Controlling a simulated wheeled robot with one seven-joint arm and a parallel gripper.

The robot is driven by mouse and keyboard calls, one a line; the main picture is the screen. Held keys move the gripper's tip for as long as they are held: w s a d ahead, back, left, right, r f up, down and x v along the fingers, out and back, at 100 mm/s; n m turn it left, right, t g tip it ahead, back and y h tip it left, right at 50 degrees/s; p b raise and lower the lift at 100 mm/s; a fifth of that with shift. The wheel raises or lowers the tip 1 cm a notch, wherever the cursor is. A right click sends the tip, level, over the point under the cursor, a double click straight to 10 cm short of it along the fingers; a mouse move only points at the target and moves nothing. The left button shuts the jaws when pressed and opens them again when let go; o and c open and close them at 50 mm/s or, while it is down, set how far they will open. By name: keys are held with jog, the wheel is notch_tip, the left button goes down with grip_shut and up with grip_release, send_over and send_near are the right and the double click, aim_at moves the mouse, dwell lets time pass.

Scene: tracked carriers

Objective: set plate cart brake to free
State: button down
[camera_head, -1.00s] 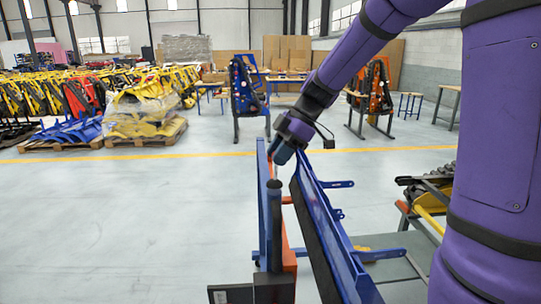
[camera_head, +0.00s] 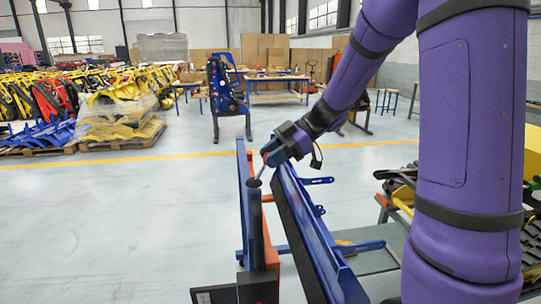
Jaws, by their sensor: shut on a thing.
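The plate cart (camera_head: 326,246) stands in the centre foreground, with blue upright frames, a dark leaning panel and orange parts low down. A dark post (camera_head: 258,222) stands on its left side. From near the top of the post, a thin grey brake lever (camera_head: 260,172) slants up to the right toward my gripper (camera_head: 268,156). My gripper is shut on the brake lever at its upper end, where a bit of red shows. The fingers largely hide the grip point. The brake's marking cannot be read.
My purple arm covers the right side of the view. A grey surface with yellow and dark parts (camera_head: 400,205) is right of the cart. The floor (camera_head: 110,220) to the left is clear. A blue machine (camera_head: 226,92) and work tables stand farther back.

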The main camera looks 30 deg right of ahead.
jog(key=c, duration=0.9)
grip_release()
jog(key=shift+d, duration=0.1)
jog(key=v, duration=1)
jog(key=shift+d+r, duration=0.2)
jog(key=shift+d, duration=0.1)
jog(key=s+a+m+t+h, duration=0.1)
jog(key=s+a+m+h, duration=0.2)
jog(key=s+m, duration=0.3)
jog(key=s+a+r+m+t+h, duration=0.1)
jog(key=s+a+m+h, duration=0.2)
jog(key=s+m, duration=0.3)
jog(key=s+a+m+t+h, duration=0.1)
jog(key=s+m+h, duration=0.4)
jog(key=s, duration=0.5)
jog(key=shift+s+a+r+m+h, duration=0.15)
jog(key=shift+a+m, duration=0.05)
jog(key=shift+a, duration=0.25)
jog(key=shift+s+a+r+m+h, duration=0.1)
jog(key=shift+a+r+m+h, duration=0.1)
jog(key=shift+a, duration=0.25)
